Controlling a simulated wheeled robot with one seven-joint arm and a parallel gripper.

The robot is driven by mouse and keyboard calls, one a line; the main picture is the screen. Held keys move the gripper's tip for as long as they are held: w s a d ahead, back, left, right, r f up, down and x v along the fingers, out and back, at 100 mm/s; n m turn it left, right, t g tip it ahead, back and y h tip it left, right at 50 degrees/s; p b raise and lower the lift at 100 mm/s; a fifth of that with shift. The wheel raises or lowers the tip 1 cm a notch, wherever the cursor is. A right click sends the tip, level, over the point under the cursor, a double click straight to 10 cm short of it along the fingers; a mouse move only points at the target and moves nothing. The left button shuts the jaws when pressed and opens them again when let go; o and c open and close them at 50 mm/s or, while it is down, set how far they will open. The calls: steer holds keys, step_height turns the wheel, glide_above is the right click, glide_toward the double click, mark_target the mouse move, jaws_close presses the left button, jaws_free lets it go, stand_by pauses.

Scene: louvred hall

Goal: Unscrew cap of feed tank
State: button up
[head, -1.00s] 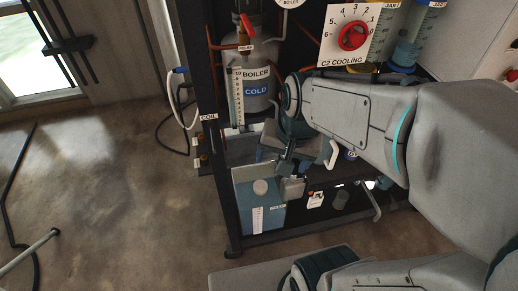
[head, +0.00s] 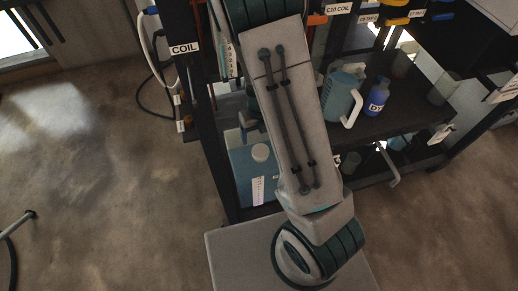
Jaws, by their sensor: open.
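A pale blue tank (head: 240,165), which seems to be the feed tank, stands low in the dark rack, left of my arm. Its round whitish cap (head: 261,152) sits on top, and a white scale strip (head: 258,190) is on its front. My arm hides the tank's right side. My gripper is not visible; my arm link runs up past the top edge of the head view.
A blue-grey jug (head: 341,98) with a white handle and a small blue bottle (head: 377,96) stand on the dark shelf right of my arm. The rack's post with the COIL label (head: 185,48) is at left. Bare floor (head: 100,190) lies left of the rack.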

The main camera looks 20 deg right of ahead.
mark_target(261, 151)
steer(key=shift+w+d+f+m+b, duration=0.15)
steer(key=shift+f+m, duration=0.2)
steer(key=shift+f, duration=0.2)
steer(key=shift+w+d+f+m+b, duration=0.1)
steer(key=shift+w+f+m+b, duration=0.05)
steer(key=shift+f+m, duration=0.3)
steer(key=shift+f+b, duration=0.3)
steer(key=shift+f, duration=0.05)
step_height(261, 151, down, 8)
steer(key=b, duration=0.9)
steer(key=shift+d, duration=0.1)
steer(key=shift+r+p, duration=0.3)
steer(key=shift+r, duration=0.1)
steer(key=shift+f+b, duration=0.5)
steer(key=shift+f, duration=0.45)
